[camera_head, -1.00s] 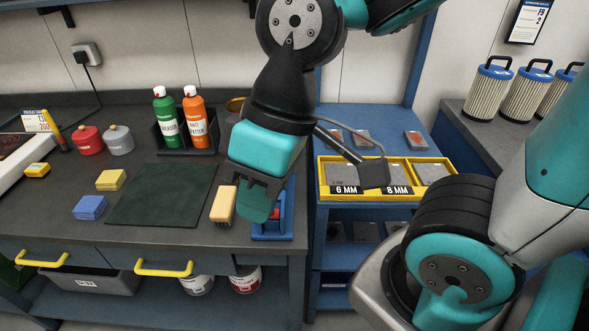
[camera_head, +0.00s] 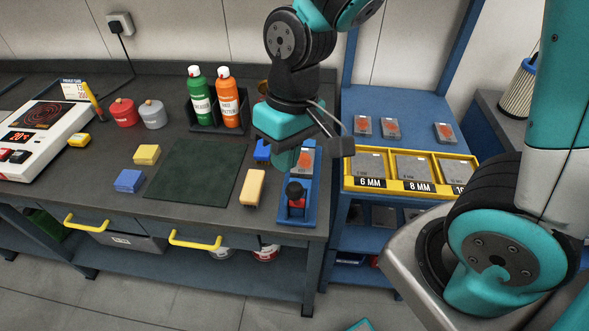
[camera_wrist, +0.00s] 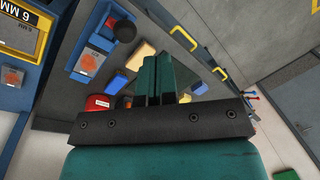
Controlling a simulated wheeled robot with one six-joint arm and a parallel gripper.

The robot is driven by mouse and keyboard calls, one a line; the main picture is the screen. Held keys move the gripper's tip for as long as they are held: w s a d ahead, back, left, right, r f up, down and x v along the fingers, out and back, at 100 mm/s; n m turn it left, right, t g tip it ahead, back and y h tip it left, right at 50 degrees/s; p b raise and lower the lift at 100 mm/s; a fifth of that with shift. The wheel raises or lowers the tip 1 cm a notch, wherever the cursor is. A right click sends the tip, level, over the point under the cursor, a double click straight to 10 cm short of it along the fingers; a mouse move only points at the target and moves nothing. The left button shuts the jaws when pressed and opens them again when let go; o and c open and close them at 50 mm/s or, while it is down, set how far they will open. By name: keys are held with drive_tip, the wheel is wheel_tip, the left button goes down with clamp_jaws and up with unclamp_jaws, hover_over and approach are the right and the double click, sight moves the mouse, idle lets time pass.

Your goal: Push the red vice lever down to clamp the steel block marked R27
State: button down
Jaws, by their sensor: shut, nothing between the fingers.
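The blue vice (camera_head: 284,215) stands at the right front end of the bench. Its red lever (camera_head: 297,203) has a black knob (camera_head: 295,189), seen almost from above; its exact angle is hard to judge. A grey steel block (camera_head: 303,161) with an orange mark sits at the vice's far end; its marking is not legible. My gripper (camera_head: 283,163) is shut and empty, fingers pointing down, just left of the block and beyond the knob. In the wrist view the shut fingers (camera_wrist: 160,78) are apart from the knob (camera_wrist: 125,32) and the block (camera_wrist: 89,62).
A wooden brush (camera_head: 254,187) lies left of the vice, beside a dark green mat (camera_head: 198,172). Spray bottles (camera_head: 229,97) stand in a holder behind. A yellow plate rack (camera_head: 408,187) stands on the blue shelf to the right, across a narrow gap.

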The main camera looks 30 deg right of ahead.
sight(294, 184)
drive_tip(key=w+f+p, duration=0.1)
drive_tip(key=w+d+m+h+p, duration=0.1)
drive_tip(key=w+d+f+h+p, duration=0.1)
drive_tip(key=shift+w+d+f+m+g+p, duration=0.15)
drive_tip(key=shift+f+m+g+p, duration=0.15)
drive_tip(key=shift+w+d+f, duration=0.2)
drive_tip(key=shift+d+f, duration=0.05)
drive_tip(key=shift+f, duration=0.3)
drive_tip(key=f+b, duration=0.3)
drive_tip(key=f, duration=0.1)
drive_tip(key=f+b, duration=0.2)
drive_tip(key=shift+s+b, duration=0.3)
drive_tip(key=shift+b, duration=0.05)
drive_tip(key=shift+s+f+b, duration=0.25)
drive_tip(key=shift+f+b, duration=0.15)
drive_tip(key=shift+f, duration=0.05)
drive_tip(key=shift+w+d, duration=0.1)
